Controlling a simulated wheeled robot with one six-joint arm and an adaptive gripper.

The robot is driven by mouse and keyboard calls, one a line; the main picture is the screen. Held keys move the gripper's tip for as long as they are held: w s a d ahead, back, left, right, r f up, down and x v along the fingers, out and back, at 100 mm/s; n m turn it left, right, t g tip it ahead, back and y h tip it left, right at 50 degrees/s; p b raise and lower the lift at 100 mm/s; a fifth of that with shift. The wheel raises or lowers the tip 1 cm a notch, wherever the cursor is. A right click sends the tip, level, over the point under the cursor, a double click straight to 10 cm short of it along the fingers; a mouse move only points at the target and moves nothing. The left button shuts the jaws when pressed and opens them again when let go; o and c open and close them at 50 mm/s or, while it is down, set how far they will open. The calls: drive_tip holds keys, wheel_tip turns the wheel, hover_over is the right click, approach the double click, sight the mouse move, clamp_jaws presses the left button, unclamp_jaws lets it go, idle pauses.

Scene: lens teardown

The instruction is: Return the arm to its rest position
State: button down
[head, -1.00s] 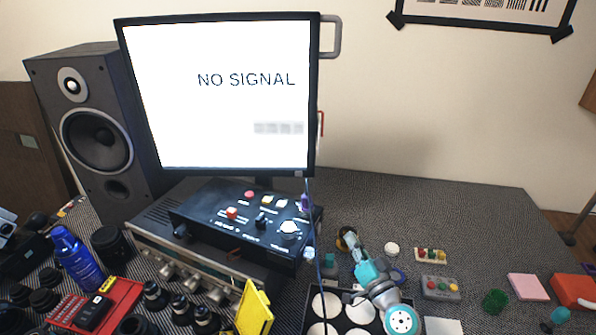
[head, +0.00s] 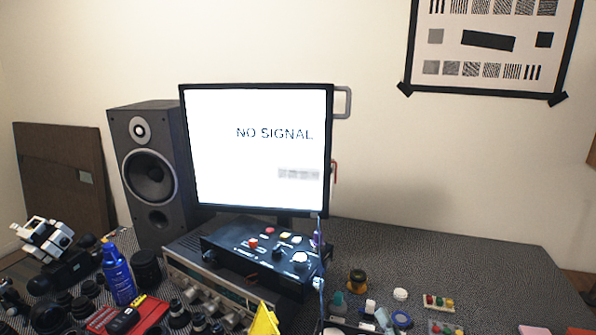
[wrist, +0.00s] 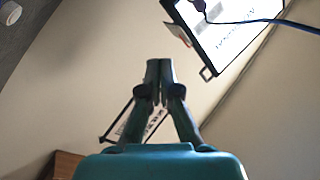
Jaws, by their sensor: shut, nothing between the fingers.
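My gripper (wrist: 160,68) shows in the wrist view with its two dark fingers together at the tips and nothing held between them. Its teal body (wrist: 160,163) fills the bottom of that view. The fingers are in the air, with the pale wall and part of the framed chart (wrist: 136,122) behind them. In the head view I cannot clearly make out the gripper.
The monitor (head: 258,190) reads NO SIGNAL, and its corner shows in the wrist view (wrist: 226,30) near a blue cable (wrist: 262,21). A speaker (head: 150,215), a black control box (head: 262,262) and small parts crowd the bench. Bare bench top (head: 480,262) lies at right.

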drive_tip(key=s+f+g+h, duration=0.1)
drive_tip(key=s+f+h, duration=0.1)
drive_tip(key=s+f, duration=0.5)
drive_tip(key=s+a+f+g+h, duration=0.1)
drive_tip(key=s+f, duration=0.1)
drive_tip(key=s, duration=0.8)
drive_tip(key=s+f+g+h, duration=0.1)
drive_tip(key=s+f+h, duration=0.1)
drive_tip(key=s+f, duration=0.5)
drive_tip(key=s+r+n, duration=0.2)
drive_tip(key=s+r, duration=0.3)
drive_tip(key=s, duration=0.8)
drive_tip(key=s+a+r+n+g, duration=0.1)
drive_tip(key=s+r, duration=0.5)
drive_tip(key=s, duration=0.8)
drive_tip(key=shift+s+a+n, duration=0.15)
drive_tip(key=shift+a+n, duration=0.1)
drive_tip(key=shift+n, duration=0.55)
